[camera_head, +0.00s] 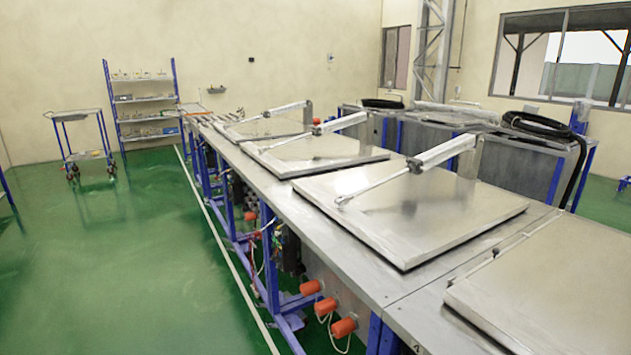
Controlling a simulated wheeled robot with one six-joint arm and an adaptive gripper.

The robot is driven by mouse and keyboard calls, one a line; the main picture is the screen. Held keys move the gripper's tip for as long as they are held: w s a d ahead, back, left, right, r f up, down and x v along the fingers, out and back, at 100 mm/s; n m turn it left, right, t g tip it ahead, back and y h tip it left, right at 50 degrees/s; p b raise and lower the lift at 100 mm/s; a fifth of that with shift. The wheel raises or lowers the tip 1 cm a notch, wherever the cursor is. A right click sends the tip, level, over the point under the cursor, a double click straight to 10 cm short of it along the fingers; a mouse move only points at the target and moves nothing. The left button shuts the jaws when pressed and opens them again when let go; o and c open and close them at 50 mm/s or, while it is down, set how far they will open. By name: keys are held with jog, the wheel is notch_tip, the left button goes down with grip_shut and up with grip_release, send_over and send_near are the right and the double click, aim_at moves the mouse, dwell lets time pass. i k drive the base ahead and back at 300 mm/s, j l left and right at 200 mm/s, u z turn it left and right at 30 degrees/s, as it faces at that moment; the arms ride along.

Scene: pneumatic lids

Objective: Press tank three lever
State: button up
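A long steel bench (350,265) holds a row of flat metal tank lids, all lying shut. The large lid in the middle (440,220) has a pneumatic cylinder (441,153) with a rod reaching to its top. Two similar lids lie behind it, the nearer one (300,160) and the farther one (255,130). Another lid (560,285) is cut off at the right edge. Red-orange knobs stick out below the bench front, the nearest (343,327) beside two others (325,306) (310,287). I cannot tell which part is the tank three lever. My gripper is out of view.
Green floor (110,260) is free along the bench's left side, with a white line (222,250) near the bench. A cart (80,145) and a shelf rack (143,105) stand at the back left. Grey tanks with black hoses (545,125) stand behind the bench.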

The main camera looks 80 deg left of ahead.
aim_at(258, 234)
jog(key=u, duration=1.8)
jog(key=i+j, duration=0.25)
jog(key=j, duration=0.2)
jog(key=i+j, duration=0.25)
jog(key=j, duration=0.2)
jog(key=i+j, duration=0.25)
jog(key=j, duration=0.2)
jog(key=i+j+u, duration=0.1)
jog(key=i+j, duration=0.15)
jog(key=j, duration=0.25)
jog(key=i+j, duration=0.25)
jog(key=j, duration=0.15)
jog(key=i+j, duration=0.25)
jog(key=j, duration=0.2)
